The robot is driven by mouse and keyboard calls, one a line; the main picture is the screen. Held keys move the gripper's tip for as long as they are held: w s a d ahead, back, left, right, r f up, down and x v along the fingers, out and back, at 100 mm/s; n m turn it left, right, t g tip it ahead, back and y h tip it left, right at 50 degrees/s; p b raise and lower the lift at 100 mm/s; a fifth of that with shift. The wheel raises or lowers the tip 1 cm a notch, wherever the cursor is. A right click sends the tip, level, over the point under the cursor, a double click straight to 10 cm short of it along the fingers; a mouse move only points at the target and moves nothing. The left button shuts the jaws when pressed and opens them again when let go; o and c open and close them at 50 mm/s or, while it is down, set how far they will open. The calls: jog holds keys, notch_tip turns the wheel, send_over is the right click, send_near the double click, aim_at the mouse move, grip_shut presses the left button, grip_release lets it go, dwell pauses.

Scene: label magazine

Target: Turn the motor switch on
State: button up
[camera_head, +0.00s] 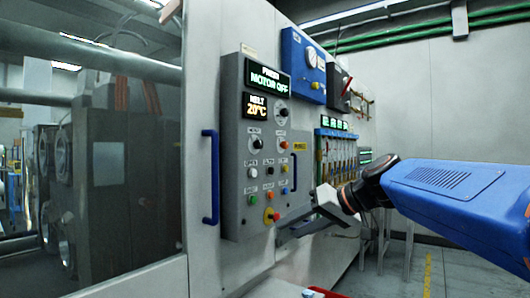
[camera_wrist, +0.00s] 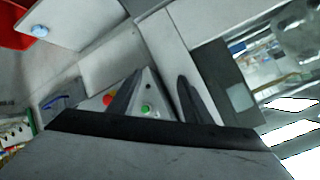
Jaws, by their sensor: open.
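The grey control panel (camera_head: 235,165) stands on the machine front in the head view. Its upper display (camera_head: 267,78) reads MOTOR OFF. Dark rotary knobs sit below, one at the upper right (camera_head: 283,112) and one lower left (camera_head: 257,143). Their labels are too small to read, so I cannot tell which is the motor switch. My gripper (camera_head: 287,232) is at the panel's lower right, its fingers low near the panel edge. In the wrist view my gripper (camera_wrist: 158,85) has its two dark fingers apart and nothing between them is held. A green button (camera_wrist: 147,107) and a red one (camera_wrist: 109,98) show beyond.
A lower display (camera_head: 257,106) reads MELT 20°C. A red-and-yellow button (camera_head: 271,215) is low on the panel. A blue handle (camera_head: 211,177) projects left of it. A blue box (camera_head: 303,67) and a row of gauges (camera_head: 336,155) are to the right.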

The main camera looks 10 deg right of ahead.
jog(key=w+d+r+t+y, duration=0.2)
jog(key=w+d+r, duration=0.2)
jog(key=w+r, duration=0.45)
jog(key=n+t+y, duration=0.1)
jog(key=n+t, duration=0.1)
jog(key=t, duration=0.1)
send_near(261, 144)
jog(key=x, duration=0.8)
jog(key=shift+w+f, duration=0.15)
jog(key=shift+w, duration=0.05)
jog(key=c, duration=1.1)
jog(key=shift+o, duration=0.2)
